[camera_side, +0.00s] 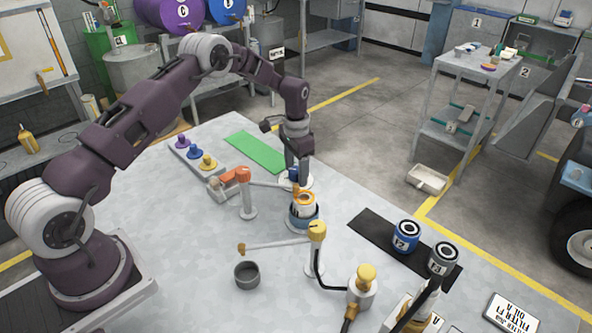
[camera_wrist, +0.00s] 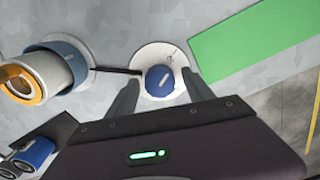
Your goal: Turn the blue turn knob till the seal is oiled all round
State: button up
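The blue turn knob (camera_wrist: 160,82) stands on a round white base (camera_wrist: 173,54) in the wrist view; a pale mark shows on its top. In the side view the knob (camera_side: 294,174) is partly hidden by my gripper. My gripper (camera_wrist: 160,75) points down over it, with one finger on each side and a narrow gap to the knob. A white filter (camera_wrist: 48,68) with an orange seal ring (camera_wrist: 38,92) sits in a blue round holder (camera_wrist: 76,54) beside the knob. A dark rod joins the base and holder. Oil on the seal cannot be made out.
An orange-topped post (camera_side: 245,175) with an arm and a yellow-topped post (camera_side: 317,232) stand close by. A grey cup (camera_side: 247,274), a green mat (camera_side: 257,152) and a plate with several coloured knobs (camera_side: 192,152) are on the table.

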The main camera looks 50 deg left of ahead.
aim_at(296, 170)
notch_tip(296, 170, up, 8)
jog(key=shift+f, duration=0.25)
jog(key=s+d+r+n+t, duration=0.15)
jog(key=s+d+r, duration=0.25)
jog(key=s+r, duration=0.6)
jog(key=s+d+r+t, duration=0.2)
jog(key=s+d+r, duration=0.35)
jog(key=r, duration=0.75)
jog(key=s+d+n+t, duration=0.1)
jog(key=s+d+t, duration=0.1)
jog(key=s, duration=2)
jog(key=shift+f+n, duration=0.35)
jog(key=shift+f, duration=0.1)
